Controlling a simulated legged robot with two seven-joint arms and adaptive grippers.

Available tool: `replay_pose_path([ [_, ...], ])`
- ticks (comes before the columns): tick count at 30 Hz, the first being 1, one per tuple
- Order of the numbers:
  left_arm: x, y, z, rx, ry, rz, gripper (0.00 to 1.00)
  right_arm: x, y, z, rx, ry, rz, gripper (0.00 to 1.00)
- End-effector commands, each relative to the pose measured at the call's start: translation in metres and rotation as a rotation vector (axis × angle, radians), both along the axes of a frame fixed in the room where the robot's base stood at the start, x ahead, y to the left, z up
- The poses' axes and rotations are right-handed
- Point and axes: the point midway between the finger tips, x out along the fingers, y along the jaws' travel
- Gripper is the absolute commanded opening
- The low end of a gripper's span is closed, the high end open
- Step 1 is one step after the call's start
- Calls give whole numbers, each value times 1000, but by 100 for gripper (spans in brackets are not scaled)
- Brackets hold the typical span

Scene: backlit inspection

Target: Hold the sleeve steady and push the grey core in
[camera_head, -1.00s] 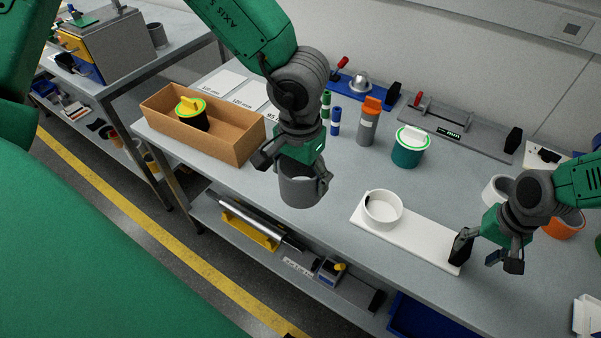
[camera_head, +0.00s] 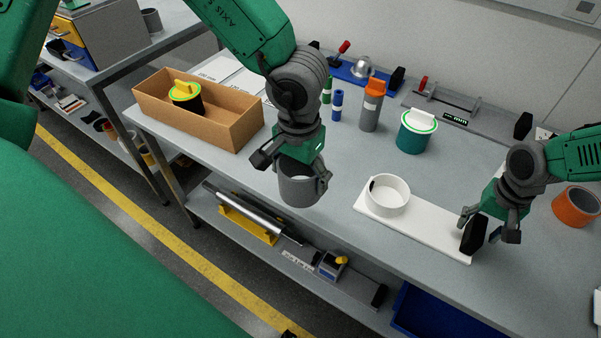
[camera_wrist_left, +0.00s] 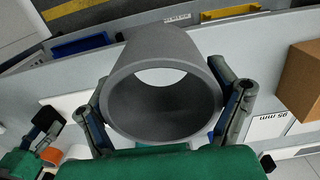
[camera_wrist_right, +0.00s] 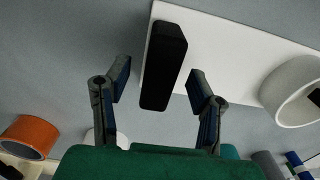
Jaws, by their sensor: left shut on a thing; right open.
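The grey core (camera_head: 298,188), an open hollow cylinder, is held by my left gripper (camera_head: 292,174) above the bench's front edge. In the left wrist view the grey core (camera_wrist_left: 165,105) sits between both fingers. The white sleeve (camera_head: 388,195), a short upright ring, stands on a white base plate (camera_head: 425,228), to the right of the core and apart from it. A black upright block (camera_head: 474,236) stands at the plate's right end. My right gripper (camera_head: 490,226) is open at this block. In the right wrist view the block (camera_wrist_right: 165,65) shows between the open fingers; contact is unclear.
A green pot (camera_head: 417,135), a grey orange-topped cylinder (camera_head: 371,108) and blue and grey fixtures stand behind. An orange ring (camera_head: 576,207) lies right. A lower shelf runs under the bench.

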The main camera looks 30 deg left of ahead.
Motion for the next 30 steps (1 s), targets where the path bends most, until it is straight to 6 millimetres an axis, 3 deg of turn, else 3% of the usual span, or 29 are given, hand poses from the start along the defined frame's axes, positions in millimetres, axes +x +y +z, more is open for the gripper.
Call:
replay_pose_path([
  [1,0,0,-9,0,0,0,50,0,0,-11,0,0,0,50],
  [7,0,0,-21,0,-1,0,50,0,0,-29,0,0,0,50],
  [20,0,-1,-23,0,-1,0,50,0,-1,-33,1,-1,0,50],
  [24,0,-1,-24,0,-1,0,50,0,-1,-33,0,0,0,4],
  [25,0,-1,-24,0,-1,0,50,0,-1,-33,0,0,0,0],
  [30,0,0,-24,0,0,0,50,0,-1,-33,0,0,1,0],
])
